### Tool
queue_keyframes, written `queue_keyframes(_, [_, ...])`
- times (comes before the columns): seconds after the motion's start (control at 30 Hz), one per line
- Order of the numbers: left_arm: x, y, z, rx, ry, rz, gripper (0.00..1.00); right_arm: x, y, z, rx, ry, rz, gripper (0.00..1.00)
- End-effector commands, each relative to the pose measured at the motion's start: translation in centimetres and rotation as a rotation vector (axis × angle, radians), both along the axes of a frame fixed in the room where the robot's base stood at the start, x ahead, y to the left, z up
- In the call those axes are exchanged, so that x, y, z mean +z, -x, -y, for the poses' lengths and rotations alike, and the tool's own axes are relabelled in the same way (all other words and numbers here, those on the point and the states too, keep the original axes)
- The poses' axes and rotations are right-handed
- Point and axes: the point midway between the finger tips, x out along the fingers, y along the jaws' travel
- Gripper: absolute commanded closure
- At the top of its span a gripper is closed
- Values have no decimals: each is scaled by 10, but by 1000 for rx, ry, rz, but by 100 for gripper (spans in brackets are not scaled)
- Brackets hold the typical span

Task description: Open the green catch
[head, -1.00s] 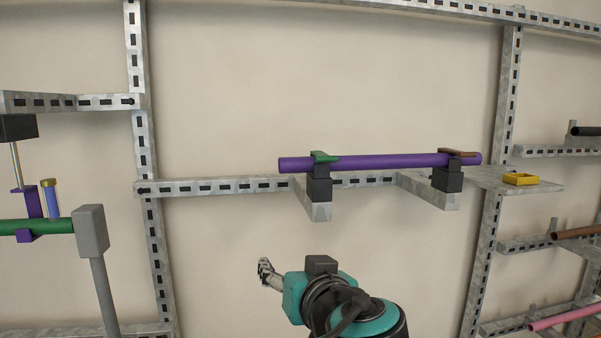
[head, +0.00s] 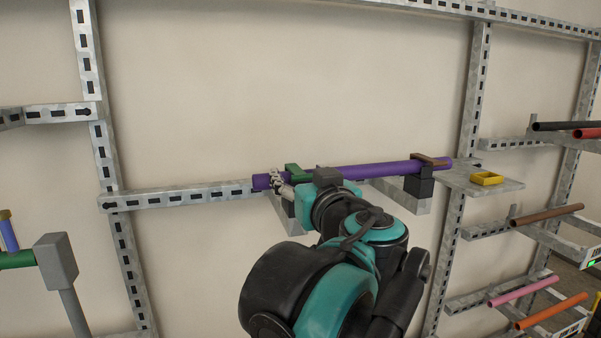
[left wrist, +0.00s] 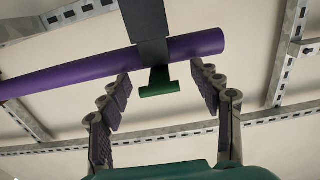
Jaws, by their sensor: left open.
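The green catch (head: 293,170) sits on a dark holder around the left part of the purple pipe (head: 375,170). In the left wrist view, the green catch (left wrist: 160,83) stands out from the black holder (left wrist: 150,28), with the purple pipe (left wrist: 70,77) crossing behind it. My left gripper (head: 276,184) is at the pipe's left end, close to the catch. In the left wrist view my left gripper (left wrist: 162,82) is open, one finger on each side of the catch, with gaps to both. My arm hides part of the left holder. My right gripper is not in view.
A brown catch (head: 429,159) sits on the right holder (head: 418,188). A yellow tray (head: 486,178) lies on a metal plate to the right. Several pipes rest on racks at the far right. A grey post head (head: 57,262) stands at the left.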

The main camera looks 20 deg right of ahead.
Motion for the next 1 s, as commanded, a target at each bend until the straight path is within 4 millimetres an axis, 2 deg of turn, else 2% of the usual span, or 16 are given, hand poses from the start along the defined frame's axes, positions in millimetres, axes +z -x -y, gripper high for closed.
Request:
queue_keyframes(0.23, [0,-2,0,0,0,0,36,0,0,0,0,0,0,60])
queue_keyframes(0.27, [0,-2,0,0,0,0,39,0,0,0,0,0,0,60])
queue_keyframes(0.5, [0,-2,0,0,0,0,100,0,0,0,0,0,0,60])
queue_keyframes(1.0, [0,-1,0,0,0,0,100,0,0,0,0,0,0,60])
